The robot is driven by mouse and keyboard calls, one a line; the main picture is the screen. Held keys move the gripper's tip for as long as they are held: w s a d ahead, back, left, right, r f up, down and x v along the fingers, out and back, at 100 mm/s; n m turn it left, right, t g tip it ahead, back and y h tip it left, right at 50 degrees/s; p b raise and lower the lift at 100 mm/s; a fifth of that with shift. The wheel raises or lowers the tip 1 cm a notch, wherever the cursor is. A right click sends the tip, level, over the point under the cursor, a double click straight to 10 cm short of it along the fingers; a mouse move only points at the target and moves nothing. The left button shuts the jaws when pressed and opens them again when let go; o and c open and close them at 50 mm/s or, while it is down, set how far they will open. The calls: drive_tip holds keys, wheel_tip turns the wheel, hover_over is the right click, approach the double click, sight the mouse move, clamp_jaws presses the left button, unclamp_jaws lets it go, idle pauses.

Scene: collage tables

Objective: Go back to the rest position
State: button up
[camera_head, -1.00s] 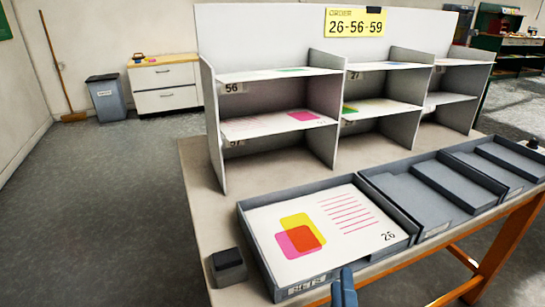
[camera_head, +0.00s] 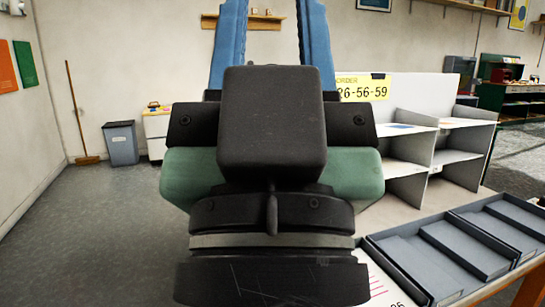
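My gripper (camera_head: 273,18) is raised large in the middle of the head view, its two blue fingers pointing up and spread apart. Nothing shows between the fingers except the far wall and a small wooden wall shelf (camera_head: 252,22). The finger ends reach the top edge of the picture. My gripper's black and green body hides the left part of the table and much of the pigeonhole shelf (camera_head: 405,168). A printed sheet (camera_head: 385,292) shows only in part at the lower right of my wrist.
Grey trays (camera_head: 430,258) line the table at the lower right. A yellow order sign (camera_head: 362,88), partly covered, reads 26-56-59. A grey bin (camera_head: 121,144), a white cabinet (camera_head: 157,134) and a broom (camera_head: 76,115) stand at the back left. The left floor is clear.

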wheel_tip(320, 180, up, 23)
drive_tip(key=p, duration=2.1)
drive_tip(key=shift+r, duration=0.15)
drive_tip(key=shift+w, duration=0.1)
